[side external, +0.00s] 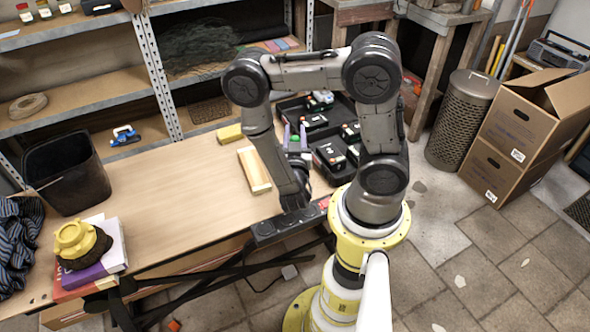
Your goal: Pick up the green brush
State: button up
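No object shows clearly as a green brush. My gripper (295,136) is at the right end of the wooden workbench, by a black organizer tray, with its fingers pointing toward the shelves. Two purplish-grey fingers appear apart, with small green patches near the right one. I cannot tell whether the green belongs to the fingers or to something at them. A yellow object with a dark, bristly-looking base (82,245) sits on a stack of books (108,255) at the bench's left end, far from my gripper.
The black organizer tray (328,170) holds several small items. A black bin (66,172) stands at the left. A black power strip (283,228) runs along the front edge. The middle of the bench is clear.

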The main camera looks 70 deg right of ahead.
grip_shut()
